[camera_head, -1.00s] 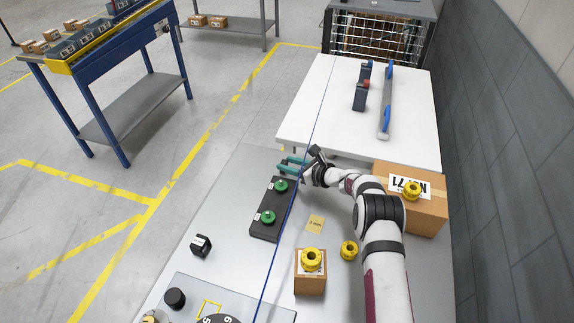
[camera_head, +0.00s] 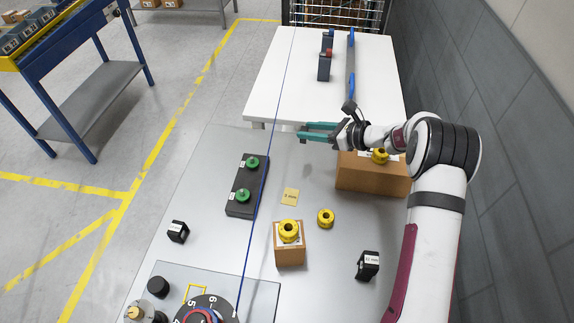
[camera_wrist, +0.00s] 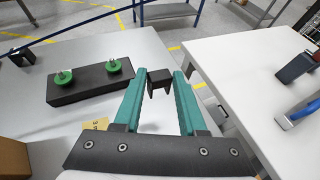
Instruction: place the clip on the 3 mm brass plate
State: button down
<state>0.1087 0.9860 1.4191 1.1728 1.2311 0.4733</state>
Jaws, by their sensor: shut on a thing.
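My gripper (camera_head: 304,133), with green fingers, is over the far edge of the grey table. In the wrist view its fingertips (camera_wrist: 159,80) are shut on a small black clip (camera_wrist: 159,84), held above the table. The clip is too small to make out clearly in the head view. The brass plate (camera_head: 290,197), a small flat yellow square with printing, lies on the table, nearer than the gripper and right of the black block. In the wrist view, part of the plate (camera_wrist: 98,124) shows beside the left finger; the rest is hidden. The clip and plate are apart.
A black block (camera_head: 236,211) carries two green knobs. Yellow rings sit on two cardboard boxes (camera_head: 290,253) (camera_head: 357,178), and another ring (camera_head: 325,218) is on the table. Black labelled blocks (camera_head: 178,232) (camera_head: 368,265) stand nearer. A white table (camera_head: 300,85) lies beyond.

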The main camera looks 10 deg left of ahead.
jog(key=s+d+r, duration=0.1)
jog(key=s+d, duration=0.9)
jog(key=s, duration=0.4)
send_over(297, 200)
jog(key=shift+n+g+y, duration=0.3)
jog(key=shift+n+g, duration=0.1)
jog(key=f, duration=0.6)
jog(key=shift+d+f, duration=0.25)
jog(key=shift+f, duration=0.1)
jog(key=f, duration=0.4)
jog(key=shift+a+f, duration=0.15)
jog(key=shift+a, duration=0.05)
jog(key=shift+f, duration=0.1)
jog(key=shift+c, duration=2.3)
grip_release()
